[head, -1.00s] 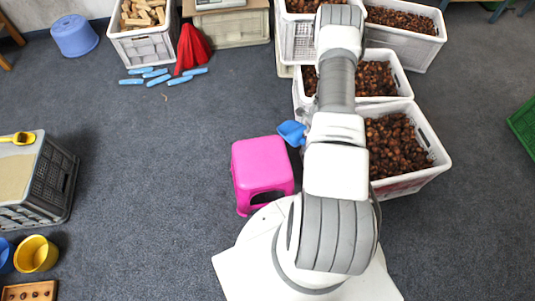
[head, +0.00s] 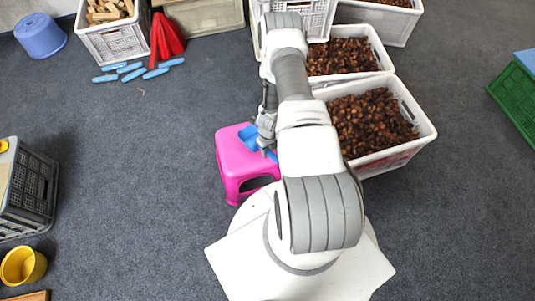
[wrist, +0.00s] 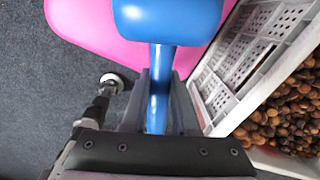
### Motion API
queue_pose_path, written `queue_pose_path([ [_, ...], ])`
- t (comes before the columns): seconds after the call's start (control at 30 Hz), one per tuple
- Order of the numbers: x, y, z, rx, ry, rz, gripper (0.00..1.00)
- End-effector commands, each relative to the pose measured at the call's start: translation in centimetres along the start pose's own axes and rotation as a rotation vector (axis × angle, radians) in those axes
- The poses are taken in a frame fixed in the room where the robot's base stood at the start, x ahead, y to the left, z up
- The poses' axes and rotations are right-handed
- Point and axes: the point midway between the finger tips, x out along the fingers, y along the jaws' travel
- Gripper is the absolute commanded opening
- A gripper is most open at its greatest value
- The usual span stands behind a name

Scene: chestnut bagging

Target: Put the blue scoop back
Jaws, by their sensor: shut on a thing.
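The blue scoop (head: 248,137) is over the top of the pink stool (head: 232,160) in the head view. In the wrist view, the scoop's blue bowl (wrist: 168,20) is at the top, with its handle running down between my fingers. My gripper (wrist: 158,100) is shut on that handle. The pink stool (wrist: 85,25) shows beneath and behind the scoop there. I cannot tell whether the scoop touches the stool top. In the head view my gripper (head: 266,135) is partly hidden by my own arm.
White crates of chestnuts (head: 425,128) stand right of the stool, close to my arm. A grey crate (head: 45,190) and yellow bucket (head: 22,266) are at left. Carpet left of the stool is clear.

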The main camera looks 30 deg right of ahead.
Motion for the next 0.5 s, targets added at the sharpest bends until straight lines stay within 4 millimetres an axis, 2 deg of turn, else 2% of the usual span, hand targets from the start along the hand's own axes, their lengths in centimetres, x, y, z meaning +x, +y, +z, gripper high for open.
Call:
queue_pose_path([
  [0.03, 1.26, 0.04, -0.11, -0.002, 0.001, 0.0, 0.0],
  [0.1, 1.9, -0.01, -0.09, -0.001, 0.0, 0.0, 0.0],
  [0.47, 2.23, -0.04, -0.09, -0.001, 0.0, 0.0, 0.0],
  [0.5, 2.14, -0.04, -0.1, -0.001, 0.0, 0.0, 0.31],
])
